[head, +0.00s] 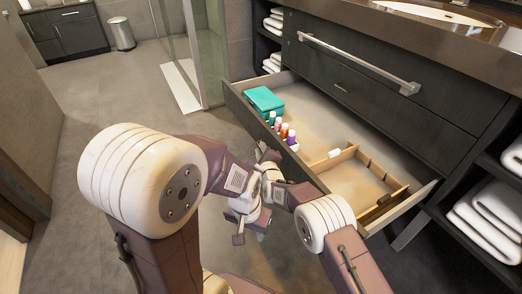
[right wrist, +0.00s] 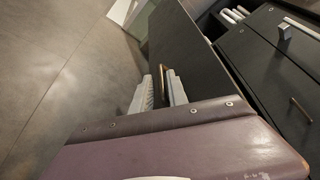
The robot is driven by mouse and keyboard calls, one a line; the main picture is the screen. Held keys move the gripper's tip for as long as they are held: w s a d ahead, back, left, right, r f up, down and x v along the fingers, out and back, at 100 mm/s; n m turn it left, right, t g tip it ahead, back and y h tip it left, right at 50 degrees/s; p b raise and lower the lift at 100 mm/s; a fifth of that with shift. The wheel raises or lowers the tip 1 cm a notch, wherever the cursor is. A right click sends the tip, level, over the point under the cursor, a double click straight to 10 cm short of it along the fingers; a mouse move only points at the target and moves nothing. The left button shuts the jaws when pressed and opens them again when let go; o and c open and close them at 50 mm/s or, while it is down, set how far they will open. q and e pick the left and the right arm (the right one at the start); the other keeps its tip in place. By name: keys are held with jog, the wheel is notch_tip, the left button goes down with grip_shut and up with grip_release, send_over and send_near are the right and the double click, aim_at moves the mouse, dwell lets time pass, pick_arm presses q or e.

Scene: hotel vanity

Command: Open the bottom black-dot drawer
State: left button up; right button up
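The bottom drawer (head: 392,212) is pulled well out of the dark vanity in the head view, and its inside shows. No black dot can be made out. In the right wrist view the drawer's dark front (right wrist: 188,45) runs past my right gripper (right wrist: 160,92). Its pale fingers stand apart on either side of a thin bronze handle (right wrist: 163,76), with a visible gap. In the head view my right gripper (head: 266,155) is beside the drawer's outer front, partly hidden by my arm. My left gripper (head: 250,233) hangs lower, away from the drawer, its fingers apart and empty.
The drawer holds a teal box (head: 264,101), several small bottles (head: 284,130) and a wooden divider (head: 372,165). A closed drawer (head: 375,100) with a small handle is above. Towel shelves (head: 490,215) stand at the right. Floor (head: 95,95) is open to the left.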

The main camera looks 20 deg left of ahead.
jog(key=shift+s+d+r, duration=0.1)
jog(key=shift+s, duration=0.05)
jog(key=p+v, duration=0.3)
jog(key=v, duration=0.5)
jog(key=shift+s+d, duration=0.2)
jog(key=shift+s, duration=0.1)
